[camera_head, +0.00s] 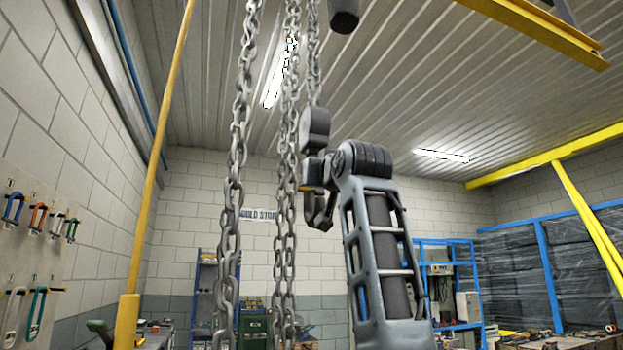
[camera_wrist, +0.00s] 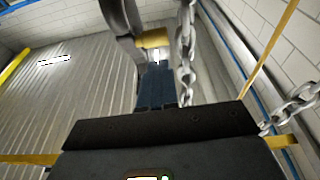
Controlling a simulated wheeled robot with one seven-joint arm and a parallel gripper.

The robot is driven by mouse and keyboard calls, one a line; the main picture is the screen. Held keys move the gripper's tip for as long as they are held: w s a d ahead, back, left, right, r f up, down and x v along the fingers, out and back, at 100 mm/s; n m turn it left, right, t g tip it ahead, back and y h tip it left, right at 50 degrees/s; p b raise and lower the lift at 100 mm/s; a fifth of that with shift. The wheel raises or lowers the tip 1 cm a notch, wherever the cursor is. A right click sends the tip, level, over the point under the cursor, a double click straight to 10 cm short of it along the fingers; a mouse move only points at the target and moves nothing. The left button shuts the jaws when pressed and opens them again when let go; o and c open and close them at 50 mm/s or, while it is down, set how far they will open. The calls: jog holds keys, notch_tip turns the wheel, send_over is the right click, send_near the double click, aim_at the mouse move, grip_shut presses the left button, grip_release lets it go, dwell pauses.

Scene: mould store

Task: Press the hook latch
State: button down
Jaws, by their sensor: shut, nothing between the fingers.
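The hook block (camera_head: 316,128) hangs from a chain in the middle of the head view. Its dark grey hook (camera_head: 322,215) is below, partly covered by my arm. A small yellow piece, seemingly the latch (camera_head: 307,188), shows at the hook's left side. In the wrist view the yellow latch (camera_wrist: 155,38) is just beyond the fingertips, beside the curved grey hook (camera_wrist: 124,28). My gripper (camera_wrist: 157,66) is shut and empty, its blue fingers together and pointing at the latch. I cannot tell whether they touch it.
Long chains (camera_head: 236,180) hang left of the hook; a chain (camera_wrist: 186,55) also passes close right of my fingers. A yellow post (camera_head: 150,190) stands left, near a wall tool board (camera_head: 35,240). Blue shelving (camera_head: 455,285) stands behind.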

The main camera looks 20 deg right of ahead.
jog(key=f+b+v, duration=0.1)
jog(key=b+v, duration=0.1)
jog(key=v, duration=0.5)
jog(key=shift+s+f, duration=0.15)
jog(key=shift+s, duration=0.1)
